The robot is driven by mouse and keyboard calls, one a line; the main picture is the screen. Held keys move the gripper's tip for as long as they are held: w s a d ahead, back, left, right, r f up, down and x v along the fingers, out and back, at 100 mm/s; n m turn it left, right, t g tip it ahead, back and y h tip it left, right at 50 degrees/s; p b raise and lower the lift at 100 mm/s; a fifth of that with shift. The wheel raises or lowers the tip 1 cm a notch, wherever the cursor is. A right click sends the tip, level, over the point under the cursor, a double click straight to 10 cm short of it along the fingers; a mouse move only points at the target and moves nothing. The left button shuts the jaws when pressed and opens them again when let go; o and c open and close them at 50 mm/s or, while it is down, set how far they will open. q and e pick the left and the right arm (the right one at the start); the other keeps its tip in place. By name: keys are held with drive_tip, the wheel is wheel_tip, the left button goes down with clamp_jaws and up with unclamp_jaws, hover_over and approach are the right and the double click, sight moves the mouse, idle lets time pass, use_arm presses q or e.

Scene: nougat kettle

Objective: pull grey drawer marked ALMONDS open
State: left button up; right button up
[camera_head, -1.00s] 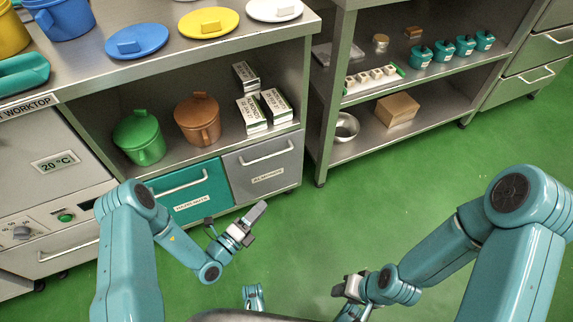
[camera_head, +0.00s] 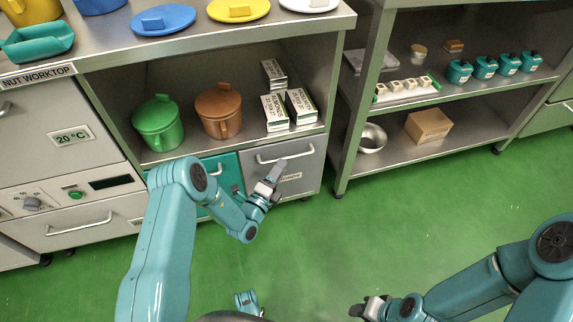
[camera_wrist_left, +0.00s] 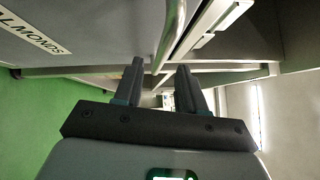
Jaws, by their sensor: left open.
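The grey drawer (camera_head: 312,164) marked ALMONDS is at the lower right of the worktop unit and looks shut. Its metal bar handle (camera_head: 287,153) runs along its upper front. The wrist view shows the drawer front (camera_wrist_left: 90,22), its label and the handle (camera_wrist_left: 174,32). My left gripper (camera_head: 279,170) is open in front of the drawer, just below the handle, and partly covers the label. In the wrist view the handle's end appears between the open fingertips (camera_wrist_left: 160,70); I cannot tell whether they touch. My right gripper (camera_head: 371,306) is low over the floor, its jaws unclear.
A teal drawer (camera_head: 222,163) is beside the grey one, partly behind my left arm. Above are a green pot (camera_head: 157,124), a brown pot (camera_head: 218,108) and white boxes (camera_head: 275,112). A steel rack (camera_head: 345,165) stands to the right. The green floor (camera_head: 400,225) in front is clear.

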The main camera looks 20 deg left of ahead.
use_arm(q)
drive_tip(key=x, duration=0.4)
drive_tip(key=shift+b, duration=0.4)
clamp_jaws()
drive_tip(key=shift+d, duration=0.1)
drive_tip(key=shift+s, duration=0.1)
